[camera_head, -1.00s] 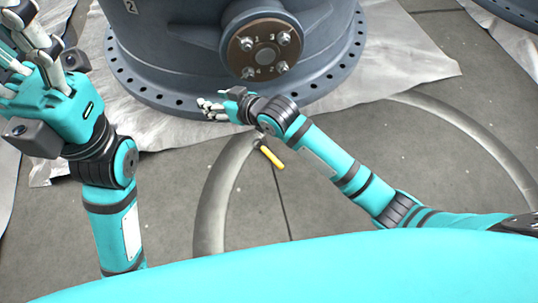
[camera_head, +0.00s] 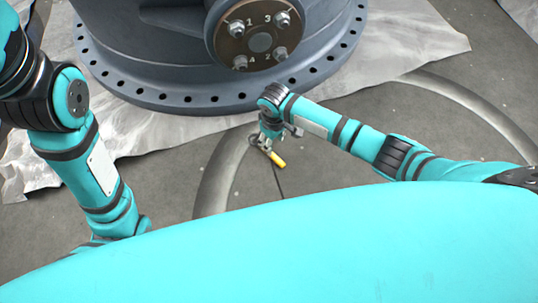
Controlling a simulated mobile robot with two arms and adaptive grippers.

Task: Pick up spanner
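The spanner (camera_head: 278,160) lies on the grey floor in front of the valve, its yellow handle pointing to the lower right. Its head end is partly hidden by my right gripper. My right gripper (camera_head: 265,142) points down at the head end of the spanner, close to the floor. The fingers are small and overlap the spanner, so I cannot tell whether they touch it or have closed on it. My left arm stands at the left edge, and its gripper's fingers are outside the picture.
A large dark grey valve body (camera_head: 150,50) with a bolted, numbered round plate (camera_head: 232,38) and a flange with many holes stands at the back. A crumpled pale sheet (camera_head: 420,38) lies under it. Curved grey bands (camera_head: 212,185) mark the floor. Open floor lies right of the spanner.

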